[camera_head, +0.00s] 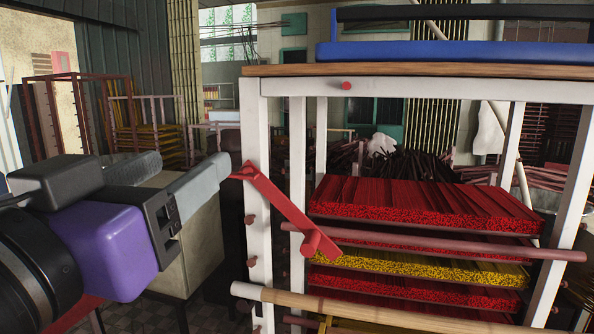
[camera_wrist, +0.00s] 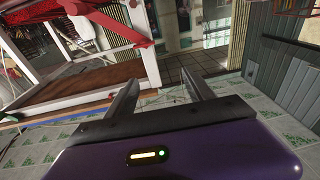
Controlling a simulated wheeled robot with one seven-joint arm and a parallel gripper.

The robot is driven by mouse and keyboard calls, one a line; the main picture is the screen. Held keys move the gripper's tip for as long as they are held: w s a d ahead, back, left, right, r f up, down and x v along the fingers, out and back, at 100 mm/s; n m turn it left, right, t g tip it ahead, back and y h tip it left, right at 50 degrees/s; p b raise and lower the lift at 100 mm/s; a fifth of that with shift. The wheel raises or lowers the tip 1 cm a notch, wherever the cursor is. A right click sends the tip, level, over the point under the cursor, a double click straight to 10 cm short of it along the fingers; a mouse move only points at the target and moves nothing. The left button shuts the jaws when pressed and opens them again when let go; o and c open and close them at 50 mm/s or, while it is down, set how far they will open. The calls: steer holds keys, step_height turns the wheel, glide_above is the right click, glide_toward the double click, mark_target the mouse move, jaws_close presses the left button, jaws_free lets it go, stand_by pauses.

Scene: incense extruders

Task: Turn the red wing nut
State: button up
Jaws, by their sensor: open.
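A long red part (camera_head: 282,207) is mounted at the left white post of a rack and slants down to the right, ending in a round knob. A small red winged piece (camera_head: 243,172) sits at its upper left end and looks like the wing nut. My gripper (camera_head: 188,166) is open and empty, left of the winged piece, with the nearer fingertip close to it. I cannot tell whether they touch. In the wrist view the fingers (camera_wrist: 160,88) have nothing between them. Red parts of the frame (camera_wrist: 105,22) show at the upper left there, but the wing nut is not clear.
The white rack (camera_head: 257,120) holds stacked trays of red incense (camera_head: 420,205) and yellow incense (camera_head: 420,268). A pink bar (camera_head: 430,245) and a wooden bar (camera_head: 370,312) cross its front. A blue item (camera_head: 450,52) lies on top. A pale cabinet (camera_head: 190,245) stands behind my gripper.

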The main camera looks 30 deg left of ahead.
mark_target(238, 174)
steer(key=shift+m+g+h, duration=0.5)
steer(key=shift+h, duration=0.3)
steer(key=w+f, duration=0.1)
steer(key=w, duration=0.1)
steer(key=w+f+p, duration=0.1)
steer(key=w, duration=0.2)
steer(key=w+f+p, duration=0.1)
steer(key=w, duration=0.2)
steer(key=shift+w+a, duration=0.2)
jaws_close()
